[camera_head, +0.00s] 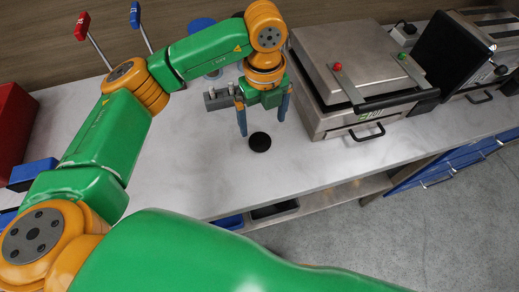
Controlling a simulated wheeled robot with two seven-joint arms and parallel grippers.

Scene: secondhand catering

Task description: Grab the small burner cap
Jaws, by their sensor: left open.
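The small burner cap (260,142) is a dark, flat, round disc lying on the white marbled counter. My left gripper (263,122) points down just above and behind it, with its two blue fingers spread apart and nothing between them. The cap shows whole, slightly in front of the fingertips, and the fingers do not appear to touch it. My right gripper is not in view; a large green arm link of mine fills the bottom of the picture.
A steel contact grill (335,75) with a black handle stands close to the right of the gripper. Another grill (470,45) is farther right. A red box (14,125) and a blue box (33,173) are at the left. The counter (200,175) in front is clear.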

